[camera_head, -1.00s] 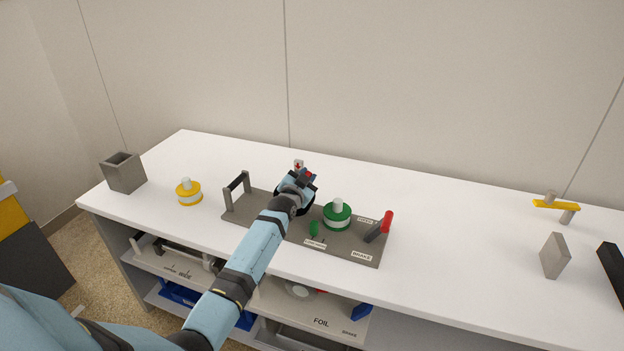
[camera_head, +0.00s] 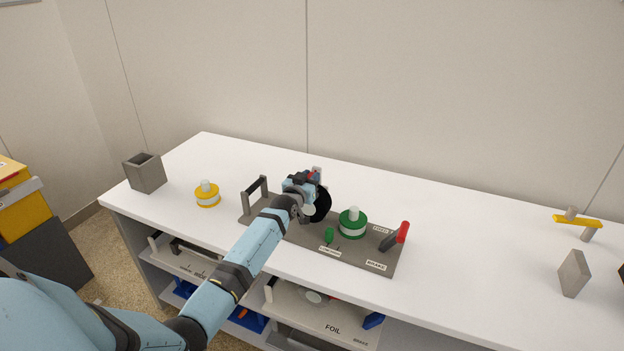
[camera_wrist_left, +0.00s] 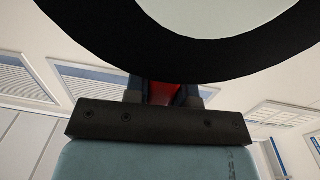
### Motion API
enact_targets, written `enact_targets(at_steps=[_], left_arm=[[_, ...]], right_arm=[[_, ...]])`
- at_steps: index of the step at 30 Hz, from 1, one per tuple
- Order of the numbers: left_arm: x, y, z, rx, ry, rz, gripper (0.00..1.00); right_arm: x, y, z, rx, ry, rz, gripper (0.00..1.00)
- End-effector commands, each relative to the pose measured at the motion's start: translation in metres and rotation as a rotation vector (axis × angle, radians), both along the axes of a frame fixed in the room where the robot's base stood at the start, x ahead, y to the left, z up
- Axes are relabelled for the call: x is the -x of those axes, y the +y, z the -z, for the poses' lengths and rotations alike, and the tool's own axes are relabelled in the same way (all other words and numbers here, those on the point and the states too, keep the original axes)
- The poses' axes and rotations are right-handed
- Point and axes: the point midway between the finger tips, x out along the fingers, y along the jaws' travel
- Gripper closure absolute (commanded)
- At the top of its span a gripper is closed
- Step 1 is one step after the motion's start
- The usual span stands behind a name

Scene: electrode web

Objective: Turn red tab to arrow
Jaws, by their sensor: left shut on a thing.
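My left gripper (camera_head: 308,179) is over the back left part of a grey fixture board (camera_head: 350,252). It is shut on the red tab, which shows as a red patch (camera_wrist_left: 162,92) between the fingers in the left wrist view. Most of the tab is hidden by the fingers. A black disc (camera_head: 322,204) with a pale centre stands right beside the gripper; its black rim (camera_wrist_left: 220,62) fills the top of the left wrist view. A small pale sign (camera_head: 317,169) shows behind the gripper, but its arrow cannot be made out now. My right gripper is out of view.
The board also carries a green spool (camera_head: 352,224), a green knob (camera_head: 329,234), a red-handled lever (camera_head: 401,233) and a dark handle (camera_head: 255,187). A yellow spool (camera_head: 207,195) and a grey open box (camera_head: 145,174) stand left.

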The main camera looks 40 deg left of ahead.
Motion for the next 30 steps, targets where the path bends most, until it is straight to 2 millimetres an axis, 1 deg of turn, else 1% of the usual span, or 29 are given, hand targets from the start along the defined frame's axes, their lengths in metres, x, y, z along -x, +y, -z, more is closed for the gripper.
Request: enact_targets(at_steps=[9,10,11,12,13,20,23,26,29,30], left_arm=[[0.000,0.001,-0.001,-0.001,-0.002,-0.001,1.00],[0.000,0.001,-0.001,-0.001,-0.002,-0.001,0.70],[0.000,0.001,-0.001,-0.001,-0.002,-0.001,0.63],[0.000,0.001,-0.001,-0.001,-0.002,-0.001,0.54],[0.000,0.001,-0.001,-0.001,-0.002,-0.001,0.51],[0.000,0.000,0.000,-0.001,-0.001,-0.001,0.51],[0.004,-0.001,0.000,0.000,0.000,0.000,0.51],[0.015,-0.003,0.001,0.001,0.000,0.000,0.51],[0.034,-0.007,0.001,-0.001,0.001,0.000,0.51],[0.043,-0.008,0.002,-0.001,0.001,0.000,0.51]], right_arm=[[0.000,0.000,0.000,0.000,0.000,0.000,0.43],[0.000,0.000,0.000,0.000,0.000,0.000,0.43],[0.000,0.000,0.000,0.000,0.000,0.000,0.43],[0.000,0.000,0.000,0.000,0.000,0.000,0.43],[0.000,0.000,0.000,0.000,0.000,0.000,0.43],[0.000,0.000,0.000,0.001,0.000,0.001,0.43],[0.000,0.000,0.000,0.001,0.000,0.001,0.43],[0.000,-0.001,-0.001,0.001,0.000,0.001,0.43],[0.000,-0.001,-0.001,0.001,-0.001,0.000,0.43],[0.000,-0.001,-0.001,0.001,-0.001,0.000,0.43]])
